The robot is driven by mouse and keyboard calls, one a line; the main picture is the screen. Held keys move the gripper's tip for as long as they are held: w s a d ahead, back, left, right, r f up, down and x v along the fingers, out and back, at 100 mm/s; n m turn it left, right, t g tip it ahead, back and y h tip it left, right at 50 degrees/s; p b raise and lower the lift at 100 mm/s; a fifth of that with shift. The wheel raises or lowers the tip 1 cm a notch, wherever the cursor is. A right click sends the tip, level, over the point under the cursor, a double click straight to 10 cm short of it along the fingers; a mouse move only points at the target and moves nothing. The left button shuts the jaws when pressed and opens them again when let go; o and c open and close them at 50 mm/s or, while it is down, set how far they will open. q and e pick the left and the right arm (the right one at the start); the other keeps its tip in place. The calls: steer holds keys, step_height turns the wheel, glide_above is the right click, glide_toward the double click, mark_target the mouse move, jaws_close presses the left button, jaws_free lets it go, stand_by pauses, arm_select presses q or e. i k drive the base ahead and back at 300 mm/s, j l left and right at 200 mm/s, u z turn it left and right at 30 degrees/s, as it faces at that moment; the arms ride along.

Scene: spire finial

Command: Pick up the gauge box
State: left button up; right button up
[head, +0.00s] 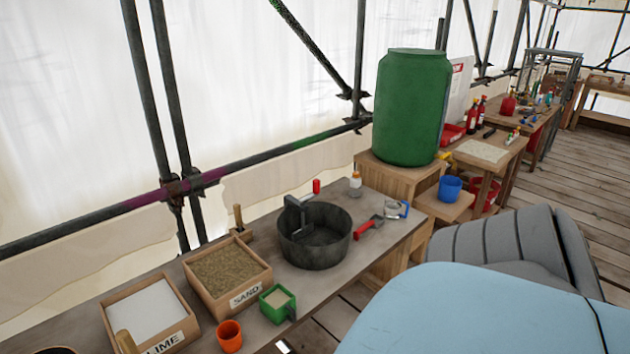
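A small green open-topped box (278,303), which looks like the gauge box, sits upright on the workbench near its front edge. Neither of my grippers can be made out in the head view.
An orange cup (229,336) stands close to the left of the green box. The lime tray (187,322) is further left. A dark pan (314,255) with a tool in it stands behind, and a red-handled tool (369,228) lies right of it. A green barrel (411,108) stands beyond.

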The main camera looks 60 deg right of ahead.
mark_target(278, 304)
steer(key=z, duration=1.6)
